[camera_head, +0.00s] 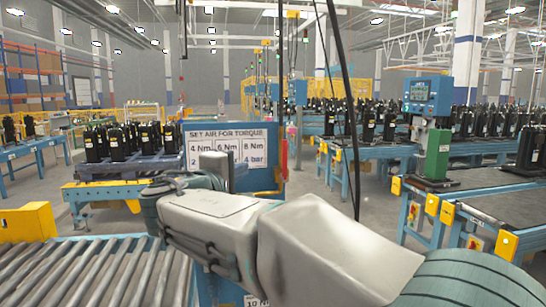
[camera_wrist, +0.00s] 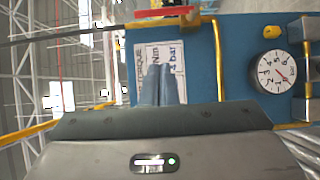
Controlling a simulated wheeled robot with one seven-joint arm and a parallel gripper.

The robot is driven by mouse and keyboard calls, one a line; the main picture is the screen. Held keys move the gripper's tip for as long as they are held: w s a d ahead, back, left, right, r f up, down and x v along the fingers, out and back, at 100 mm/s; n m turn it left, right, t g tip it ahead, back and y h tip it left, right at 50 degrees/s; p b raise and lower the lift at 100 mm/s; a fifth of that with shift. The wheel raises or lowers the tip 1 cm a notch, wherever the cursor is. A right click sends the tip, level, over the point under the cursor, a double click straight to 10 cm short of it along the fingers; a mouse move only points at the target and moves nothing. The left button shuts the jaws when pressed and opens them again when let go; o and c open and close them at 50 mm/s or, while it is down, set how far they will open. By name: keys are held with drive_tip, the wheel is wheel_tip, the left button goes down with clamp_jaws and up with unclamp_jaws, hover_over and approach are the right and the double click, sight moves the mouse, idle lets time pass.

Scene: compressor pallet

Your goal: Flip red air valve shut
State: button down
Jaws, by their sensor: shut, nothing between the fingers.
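The fingers appear apart from the red handle.
A round pressure gauge (camera_wrist: 277,72) and a yellow knob (camera_wrist: 272,32) sit on the panel. A roller conveyor (camera_head: 80,270) lies at the left. Benches with black compressors (camera_head: 115,140) stand behind. A black cable (camera_head: 350,100) hangs near my arm.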

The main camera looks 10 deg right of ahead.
sight(284, 159)
idle(0.3)
drive_tip(key=s+d+p+x, duration=0.1)
drive_tip(key=p+x, duration=0.4)
drive_tip(key=x, duration=0.8)
drive_tip(key=shift+s+d, duration=0.3)
drive_tip(key=shift+d, duration=0.35)
